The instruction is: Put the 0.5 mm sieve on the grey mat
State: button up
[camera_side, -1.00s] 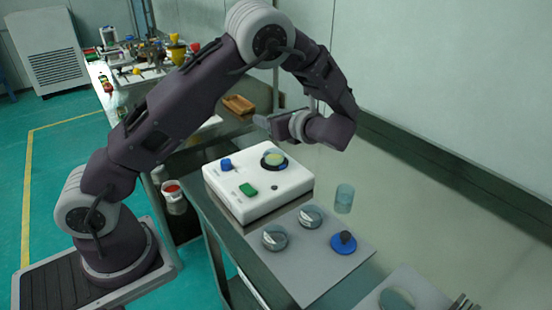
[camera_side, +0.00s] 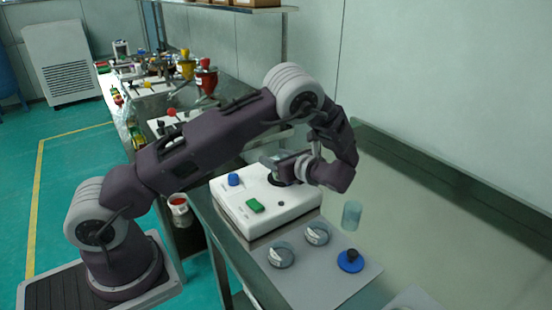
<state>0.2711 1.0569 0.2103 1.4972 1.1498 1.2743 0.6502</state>
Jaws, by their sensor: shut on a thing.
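The white shaker machine (camera_side: 285,212) stands on the bench with a blue knob, a green button and a dark round stage (camera_side: 277,181). My gripper (camera_side: 272,164) is low over that stage, shut on a round piece there that the fingers mostly hide; I cannot tell its mesh size. The grey mat (camera_side: 318,288) lies in front of the machine. Two round grey sieves with white labels, a left one (camera_side: 281,255) and a right one (camera_side: 317,233), lie on it; the labels are too small to read. A blue disc with a dark knob (camera_side: 350,260) is also on the mat.
A clear bluish cylinder (camera_side: 351,215) stands by the mat's back edge. Another pale mat (camera_side: 412,299) is cut off at the lower right. The bench right of the cylinder is clear. Cluttered equipment (camera_side: 175,75) stands far behind.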

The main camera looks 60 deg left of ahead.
jog(key=shift+f, duration=0.1)
jog(key=o, duration=1.4)
jog(key=shift+c, duration=0.2)
jog(key=shift+o, duration=0.4)
jog(key=v, duration=0.7)
jog(key=shift+s+d+f, duration=0.15)
jog(key=shift+s, duration=0.05)
